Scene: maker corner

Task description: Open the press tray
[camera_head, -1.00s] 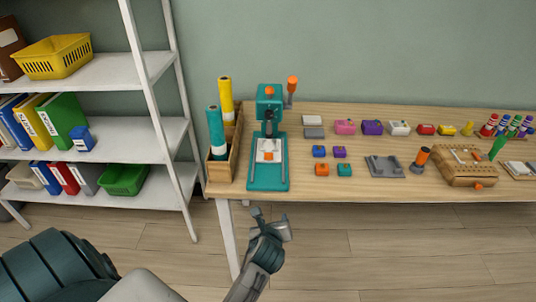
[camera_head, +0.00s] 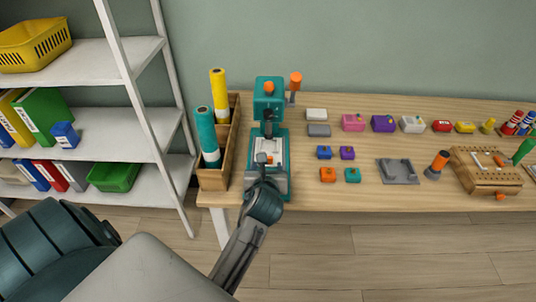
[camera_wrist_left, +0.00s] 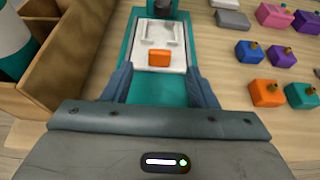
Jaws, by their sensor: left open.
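The teal press (camera_head: 270,90) stands near the left end of the wooden table, with an orange-knobbed lever (camera_head: 295,80) at its upper right. Its white tray (camera_head: 280,153) lies on the teal base under the press head. In the left wrist view the tray (camera_wrist_left: 178,58) carries an orange block (camera_wrist_left: 159,59) at its near edge. My left gripper (camera_head: 262,165) is over the front of the press. In the left wrist view its open fingers (camera_wrist_left: 160,85) straddle the front of the base, just short of the orange block. My right gripper is not in view.
A wooden box (camera_head: 228,168) with teal and yellow rolls stands close on the left of the press. Small coloured blocks (camera_head: 328,174) and a grey plate (camera_head: 398,171) lie to the right. A white shelf (camera_head: 110,132) stands at the far left.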

